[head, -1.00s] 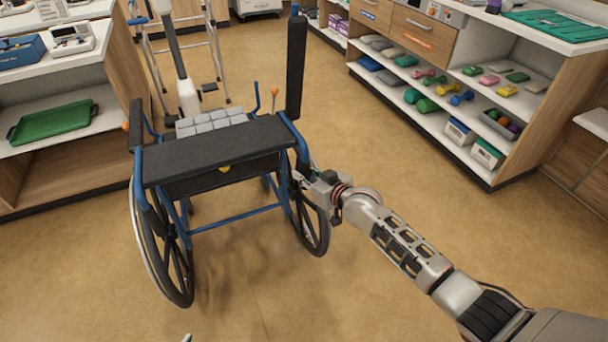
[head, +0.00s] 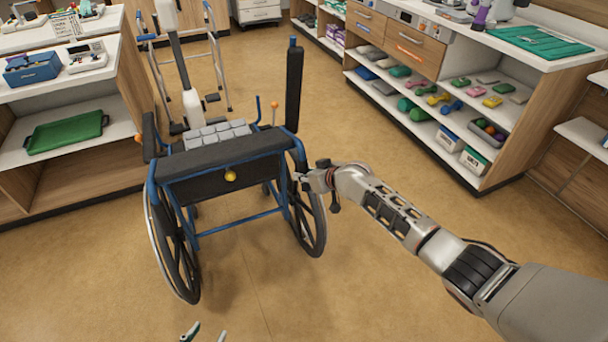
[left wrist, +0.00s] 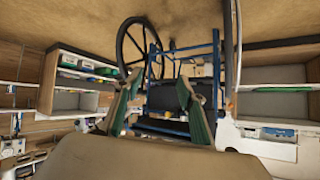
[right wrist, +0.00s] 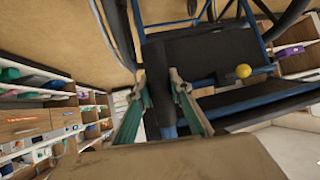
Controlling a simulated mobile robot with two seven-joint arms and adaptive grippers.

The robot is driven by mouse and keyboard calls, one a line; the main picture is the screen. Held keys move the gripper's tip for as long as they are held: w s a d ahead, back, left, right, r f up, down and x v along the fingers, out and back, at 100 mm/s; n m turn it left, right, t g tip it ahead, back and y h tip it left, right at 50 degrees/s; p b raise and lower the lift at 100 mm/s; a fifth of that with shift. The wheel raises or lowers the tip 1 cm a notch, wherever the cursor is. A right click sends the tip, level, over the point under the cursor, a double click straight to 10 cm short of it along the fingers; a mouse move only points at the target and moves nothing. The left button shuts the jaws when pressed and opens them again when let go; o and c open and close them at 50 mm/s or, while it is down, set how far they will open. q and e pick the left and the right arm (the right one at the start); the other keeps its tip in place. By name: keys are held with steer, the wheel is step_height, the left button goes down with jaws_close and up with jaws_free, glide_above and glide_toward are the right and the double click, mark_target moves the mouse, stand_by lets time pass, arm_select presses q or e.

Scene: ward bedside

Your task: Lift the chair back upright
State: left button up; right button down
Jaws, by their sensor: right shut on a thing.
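The wheelchair with blue frame and black wheels (head: 305,220) stands on the floor, seen from behind. Its black chair back (head: 200,185) shows a broad rear face with a yellow knob (head: 230,175); the back leans, its exact angle unclear. My right gripper (head: 303,180) is at the chair's right side. In the right wrist view its fingers straddle a dark bar (right wrist: 159,85) at the edge of the back and are shut on it. My left gripper (head: 204,333) is low at the bottom edge, apart from the chair; in the left wrist view its fingers (left wrist: 158,108) are spread and empty.
A walker (head: 215,60) stands behind the chair. A shelf unit with a green tray (head: 65,132) is close on the left, and shelves with dumbbells (head: 450,106) line the right. The floor in front of the chair is clear.

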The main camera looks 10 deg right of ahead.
arm_select(q)
steer(key=shift+c, duration=0.5)
steer(key=shift+r, duration=0.1)
jaws_close()
steer(key=m+t+y, duration=0.6)
steer(key=m+y, duration=0.2)
steer(key=m, duration=2)
glide_toward(219, 167)
steer(key=w+a+f, duration=0.1)
steer(key=w+f, duration=0.3)
steer(key=shift+w+a+r, duration=0.1)
steer(key=shift+w+r, duration=0.1)
steer(key=shift+r, duration=0.45)
steer(key=shift+w+a+r, duration=0.15)
steer(key=shift+r, duration=0.5)
steer(key=shift+w+a+r, duration=0.1)
steer(key=shift+w+r, duration=0.1)
steer(key=shift+r, duration=0.45)
